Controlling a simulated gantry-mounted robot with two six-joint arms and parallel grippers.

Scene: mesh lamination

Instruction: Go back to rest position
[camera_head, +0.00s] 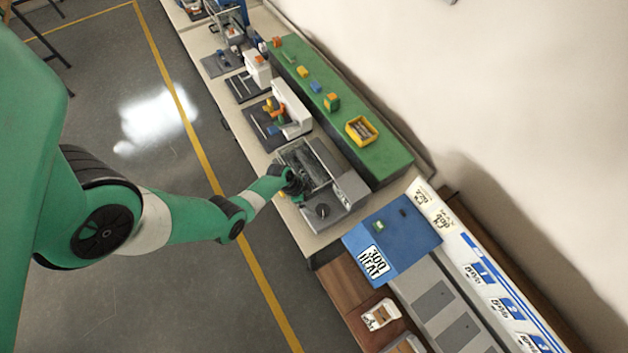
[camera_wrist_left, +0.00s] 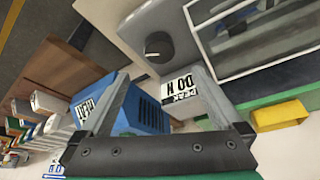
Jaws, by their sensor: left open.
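My left arm reaches in from the left in the head view. My left gripper (camera_head: 294,186) is small and dark there, over the front edge of a grey machine (camera_head: 346,190) with a dark window and a knob. In the left wrist view my left gripper (camera_wrist_left: 160,78) shows two grey fingers spread apart with nothing between them. Beyond them are the grey machine (camera_wrist_left: 205,18) with its dark round knob and a blue box (camera_wrist_left: 147,112). Whether the fingers touch the machine cannot be told. My right gripper is not in view.
A green raised shelf (camera_head: 375,160) carries a yellow bin (camera_head: 361,130) and small blocks. A white machine (camera_head: 291,107) stands farther along the bench. A blue heat unit (camera_head: 405,235) is at lower right. The floor (camera_head: 185,295) left of the bench is clear.

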